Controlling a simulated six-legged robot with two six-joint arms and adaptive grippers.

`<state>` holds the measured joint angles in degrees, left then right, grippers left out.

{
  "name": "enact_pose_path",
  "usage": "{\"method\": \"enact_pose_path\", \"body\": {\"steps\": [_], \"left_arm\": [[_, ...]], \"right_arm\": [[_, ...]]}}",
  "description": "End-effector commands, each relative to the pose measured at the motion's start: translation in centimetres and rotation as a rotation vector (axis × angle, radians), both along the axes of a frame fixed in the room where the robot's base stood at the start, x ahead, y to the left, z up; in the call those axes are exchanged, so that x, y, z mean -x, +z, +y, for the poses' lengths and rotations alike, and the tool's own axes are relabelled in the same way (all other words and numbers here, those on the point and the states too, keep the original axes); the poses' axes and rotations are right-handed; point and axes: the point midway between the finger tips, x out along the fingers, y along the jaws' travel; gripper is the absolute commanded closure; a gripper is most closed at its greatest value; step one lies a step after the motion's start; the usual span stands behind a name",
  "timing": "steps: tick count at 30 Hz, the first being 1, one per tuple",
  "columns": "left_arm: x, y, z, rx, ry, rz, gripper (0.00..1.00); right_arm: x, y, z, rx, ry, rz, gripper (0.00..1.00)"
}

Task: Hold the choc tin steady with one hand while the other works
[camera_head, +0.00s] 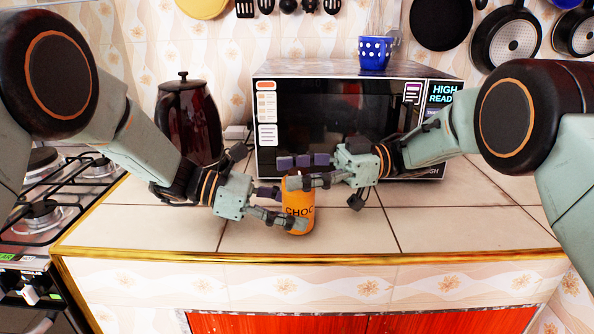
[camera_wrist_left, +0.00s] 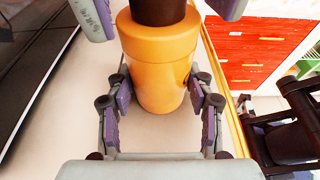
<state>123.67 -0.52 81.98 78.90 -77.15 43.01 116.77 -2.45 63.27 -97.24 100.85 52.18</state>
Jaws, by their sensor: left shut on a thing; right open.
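The orange choc tin (camera_head: 298,215) stands upright near the counter's front edge, its dark lettering facing me. My left gripper (camera_head: 281,206) is shut on its sides from the left. In the left wrist view the tin (camera_wrist_left: 160,65) sits between my left fingers (camera_wrist_left: 160,100), and a dark brown cylindrical part (camera_wrist_left: 157,10) rises from its top. My right gripper (camera_head: 302,172) is open at the height of the tin's top, coming from the right. Its purple pads lie either side of the brown part in the wrist view. Its lower finger hides part of the tin's top in the head view.
A microwave (camera_head: 335,115) stands close behind the grippers, with a blue dotted mug (camera_head: 375,52) on it. A dark kettle (camera_head: 190,125) is behind my left arm. A stove (camera_head: 45,210) is at the left. The tiled counter is clear at the right (camera_head: 470,215).

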Motion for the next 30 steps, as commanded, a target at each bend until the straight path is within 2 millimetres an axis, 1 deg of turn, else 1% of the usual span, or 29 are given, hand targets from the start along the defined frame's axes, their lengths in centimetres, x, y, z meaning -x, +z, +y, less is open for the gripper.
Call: {"method": "enact_pose_path", "body": {"steps": [2,5,15,18,24,30], "left_arm": [[0.0,0.0,0.0,-0.001,-0.001,0.000,0.80],[0.0,0.0,0.0,-0.001,-0.001,0.000,0.80],[0.0,0.0,0.0,0.000,-0.001,0.000,0.80],[0.0,0.0,0.0,0.000,-0.001,0.000,0.80],[0.0,0.0,0.0,0.000,-0.001,0.000,0.80],[0.0,0.0,0.0,0.000,0.000,0.000,0.80]], "right_arm": [[-0.1,0.0,-0.4,-0.001,-0.001,0.000,0.45],[-0.5,0.0,-1.6,-0.003,-0.003,0.001,0.45],[-2.3,0.0,-8.3,-0.002,-0.004,-0.003,0.45],[-2.7,0.0,-9.8,0.000,-0.003,-0.001,0.45],[-3.1,0.1,-11.3,0.000,-0.001,-0.001,0.45],[-3.1,0.1,-11.6,0.000,0.000,0.000,0.45]]}}
